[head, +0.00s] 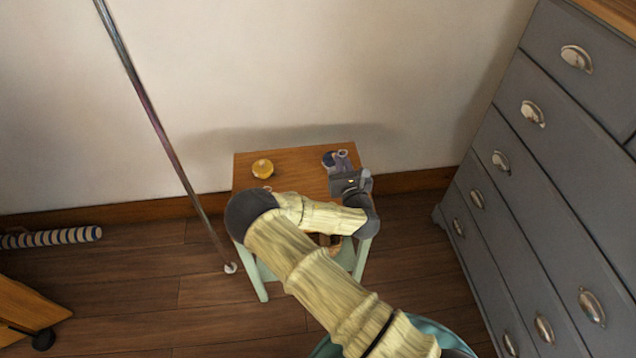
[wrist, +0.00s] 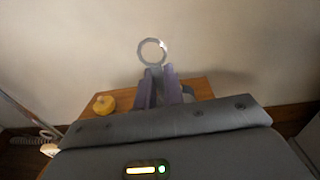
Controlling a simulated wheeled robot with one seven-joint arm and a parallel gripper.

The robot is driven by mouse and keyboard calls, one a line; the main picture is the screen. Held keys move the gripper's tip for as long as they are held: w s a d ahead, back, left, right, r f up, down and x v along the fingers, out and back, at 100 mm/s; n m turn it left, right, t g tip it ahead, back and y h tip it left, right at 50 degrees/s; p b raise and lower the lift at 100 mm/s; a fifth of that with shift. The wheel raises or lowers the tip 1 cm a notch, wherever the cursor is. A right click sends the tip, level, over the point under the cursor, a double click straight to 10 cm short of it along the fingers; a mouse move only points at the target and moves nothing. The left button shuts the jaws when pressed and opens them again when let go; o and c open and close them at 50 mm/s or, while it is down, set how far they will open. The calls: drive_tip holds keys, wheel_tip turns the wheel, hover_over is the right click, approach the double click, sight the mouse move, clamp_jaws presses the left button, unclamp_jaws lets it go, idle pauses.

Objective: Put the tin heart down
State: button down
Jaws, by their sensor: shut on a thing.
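My gripper (head: 335,160) is over the right back part of a small table's wooden top (head: 300,160) with pale green legs. In the wrist view its purple fingers (wrist: 160,85) are shut on the tin heart (wrist: 152,52). Of the heart, a pale grey metal ring shows above the fingertips; the rest is mostly hidden between the fingers. In the head view only a small bit of the ring (head: 342,153) shows. I cannot tell whether the heart touches the tabletop.
A round yellow thing (head: 262,168) sits on the tabletop's left back part, apart from my gripper. A grey chest of drawers (head: 530,180) stands at the right. A metal pole (head: 165,135) stands left of the table. A striped roll (head: 50,237) lies on the floor at left.

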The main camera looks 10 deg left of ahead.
wheel_tip(320, 180, down, 5)
drive_tip(key=shift+f, duration=0.1)
drive_tip(key=shift+f, duration=1.8)
drive_tip(key=shift+f, duration=0.1)
drive_tip(key=c, duration=1.9)
unclamp_jaws()
drive_tip(key=shift+f+b, duration=0.1)
drive_tip(key=shift+b, duration=0.2)
drive_tip(key=shift+c, duration=0.2)
drive_tip(key=o, duration=0.4)
drive_tip(key=shift+o, duration=0.2)
